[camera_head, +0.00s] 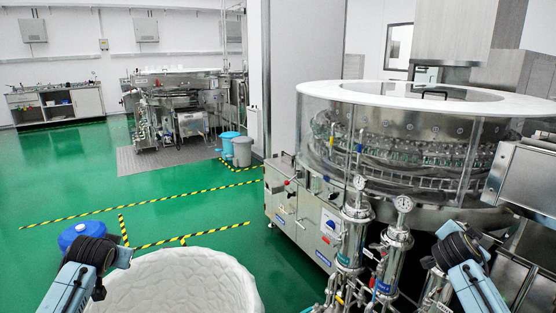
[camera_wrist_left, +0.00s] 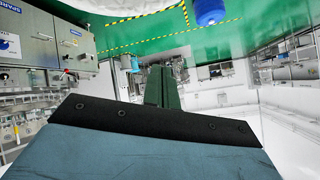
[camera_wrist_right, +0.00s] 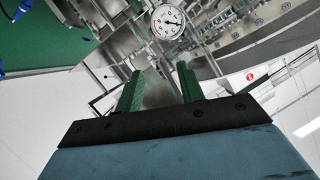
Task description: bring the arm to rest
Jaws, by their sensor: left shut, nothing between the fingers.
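My left arm (camera_head: 72,281) comes in at the bottom left of the head view, bent at a black joint beside a white tub. My right arm (camera_head: 474,287) comes in at the bottom right, in front of the rotary washer (camera_head: 345,170). In the left wrist view the green fingers of my left gripper (camera_wrist_left: 163,72) are together with nothing between them. In the right wrist view the green fingers of my right gripper (camera_wrist_right: 160,72) are apart and empty. Neither gripper's fingers can be made out in the head view.
The white tub (camera_head: 180,282) stands at the bottom, with a blue drum (camera_head: 75,236) behind my left arm. Pipes and gauges (camera_head: 357,215) stand before the washer, near my right arm. Green floor (camera_head: 190,205) with striped tape is free at the left middle.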

